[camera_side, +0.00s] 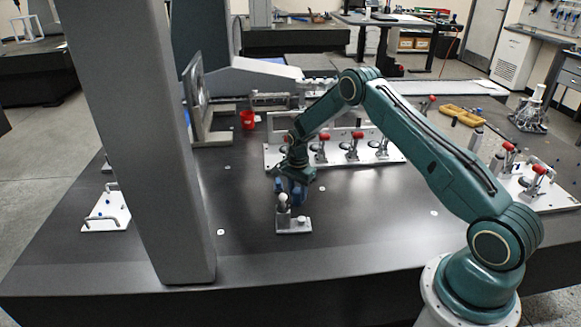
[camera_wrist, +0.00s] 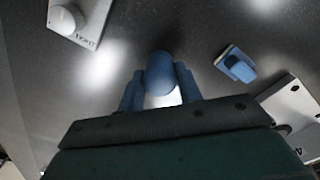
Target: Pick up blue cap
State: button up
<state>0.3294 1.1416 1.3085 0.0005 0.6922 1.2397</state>
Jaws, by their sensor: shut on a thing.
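The blue cap (camera_wrist: 159,68) is round and sits between the two blue fingers of my gripper (camera_wrist: 160,90) in the wrist view. The gripper is shut on it. In the side view my gripper (camera_side: 297,193) points down, above and close to a small grey fixture (camera_side: 293,226) with a pale rounded knob. The cap is hard to tell from the blue fingers there. I cannot tell from these views how far the cap is above the table.
Another blue piece on a light base (camera_wrist: 236,66) lies to the right in the wrist view. A white plate with red-handled clamps (camera_side: 388,158) stands behind my gripper. A grey column (camera_side: 150,150) rises at left. The dark table right of the fixture is clear.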

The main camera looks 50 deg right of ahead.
jog(key=shift+r, duration=0.2)
notch_tip(320, 180, up, 20)
jog(key=shift+f, duration=0.2)
dwell(0.4)
jog(key=shift+a, duration=0.1)
dwell(0.4)
send_over(283, 194)
jog(key=f, duration=0.2)
jog(key=shift+r, duration=0.2)
jog(key=shift+f, duration=0.45)
jog(key=shift+f, duration=4.1)
jog(key=shift+f, duration=0.35)
